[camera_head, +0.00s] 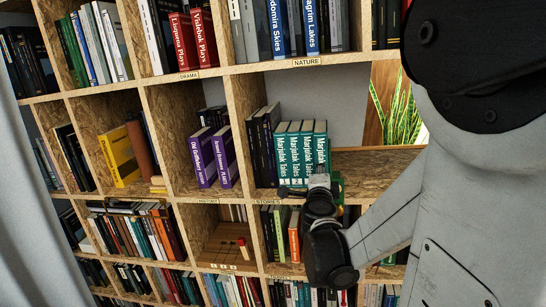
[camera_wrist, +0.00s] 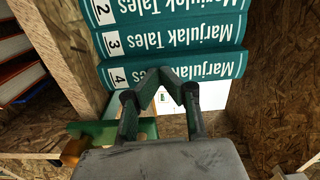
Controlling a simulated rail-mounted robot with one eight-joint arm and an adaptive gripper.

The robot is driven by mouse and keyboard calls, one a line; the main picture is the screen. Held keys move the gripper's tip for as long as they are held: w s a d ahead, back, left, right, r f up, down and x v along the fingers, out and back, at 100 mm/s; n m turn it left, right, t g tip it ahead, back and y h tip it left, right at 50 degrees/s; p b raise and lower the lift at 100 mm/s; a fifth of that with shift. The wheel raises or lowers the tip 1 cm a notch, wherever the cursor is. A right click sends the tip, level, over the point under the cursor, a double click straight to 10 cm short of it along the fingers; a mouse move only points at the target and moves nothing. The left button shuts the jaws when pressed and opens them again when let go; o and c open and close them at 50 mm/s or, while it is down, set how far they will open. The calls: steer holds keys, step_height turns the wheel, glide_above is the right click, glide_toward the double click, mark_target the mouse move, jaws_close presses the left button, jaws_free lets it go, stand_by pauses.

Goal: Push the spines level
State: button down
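Several teal Marjulak Tales books (camera_head: 294,150) stand upright side by side in the Stories compartment. Their spines look roughly flush in the head view; small depth differences cannot be told. In the wrist view three teal spines, numbered 2, 3 and 4 (camera_wrist: 185,72), show upside down at the top. My gripper (camera_head: 320,182) is at the lower front of the rightmost teal books. In the wrist view my gripper (camera_wrist: 165,75) has its fingertips together with nothing between them, overlapping the lower edge of volume 4. Contact with the spine cannot be told.
Dark books (camera_head: 262,145) stand left of the teal ones. A green object (camera_head: 337,184) is beside my gripper, partly hidden. Bare OSB shelf (camera_head: 375,168) lies to the right, with a plant (camera_head: 401,118) behind. Purple books (camera_head: 213,157) fill part of the neighbouring compartment.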

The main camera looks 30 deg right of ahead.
steer(key=shift+x, duration=1)
steer(key=v, duration=0.6)
stand_by(0.6)
steer(key=w+a+r+n+t+y, duration=0.1)
steer(key=a+r+n+y, duration=0.1)
steer(key=a+n+y, duration=0.75)
steer(key=w+a+r+n+t+y, duration=0.1)
steer(key=w+a+n+t+y, duration=0.15)
steer(key=a+n, duration=0.85)
steer(key=s+a+f+n+g+y, duration=0.1)
steer(key=s+a+f+g, duration=0.1)
steer(key=s+a, duration=0.25)
steer(key=s+a+f+g+y, duration=0.2)
steer(key=s+a+f+g, duration=0.1)
steer(key=a, duration=0.3)
steer(key=s+f+n+g+h, duration=0.2)
steer(key=s+f+n+g, duration=0.1)
steer(key=s, duration=0.7)
steer(key=shift+d+f+g, duration=0.2)
steer(key=shift+f+g, duration=0.55)
steer(key=shift+f, duration=0.15)
